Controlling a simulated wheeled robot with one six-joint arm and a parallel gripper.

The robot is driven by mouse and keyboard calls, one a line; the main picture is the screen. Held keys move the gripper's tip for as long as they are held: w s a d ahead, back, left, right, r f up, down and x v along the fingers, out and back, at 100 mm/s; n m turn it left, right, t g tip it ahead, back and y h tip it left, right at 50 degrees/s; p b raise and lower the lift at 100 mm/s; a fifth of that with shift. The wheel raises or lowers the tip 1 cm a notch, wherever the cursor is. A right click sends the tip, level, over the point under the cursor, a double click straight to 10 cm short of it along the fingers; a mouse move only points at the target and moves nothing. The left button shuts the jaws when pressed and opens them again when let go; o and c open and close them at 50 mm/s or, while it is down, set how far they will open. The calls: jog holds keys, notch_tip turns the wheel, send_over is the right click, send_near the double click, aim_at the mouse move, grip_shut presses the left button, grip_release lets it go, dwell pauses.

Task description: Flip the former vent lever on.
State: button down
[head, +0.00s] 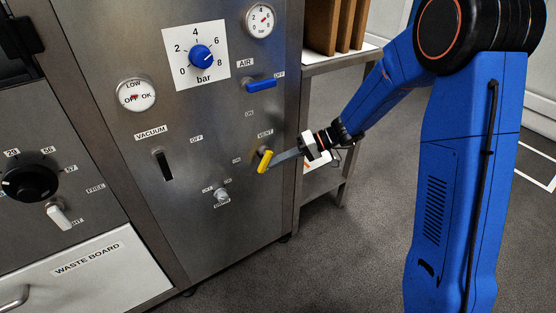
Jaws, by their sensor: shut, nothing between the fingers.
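The yellow vent lever (265,161) is on the steel panel, below the VENT label (265,133). It points mostly downward, its lower end leaning slightly left. A small label (237,160) to its left is too small to read. My gripper (276,161) comes in from the right, shut and empty. Its fingertips are right beside the lever's right side; I cannot tell whether they touch it.
A black VACUUM lever (163,166), a small toggle (221,195) and a blue bar knob (200,56) share the panel. A shelf rack (340,62) stands to the right.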

jog(key=y, duration=0.1)
jog(key=m+g+y, duration=0.1)
jog(key=a+f+y, duration=0.1)
jog(key=shift+s+a+y, duration=0.1)
jog(key=shift+s+y, duration=0.3)
jog(key=shift+s+a+r, duration=0.2)
jog(key=shift+s+a, duration=0.4)
jog(key=shift+a, duration=0.25)
dwell(1.0)
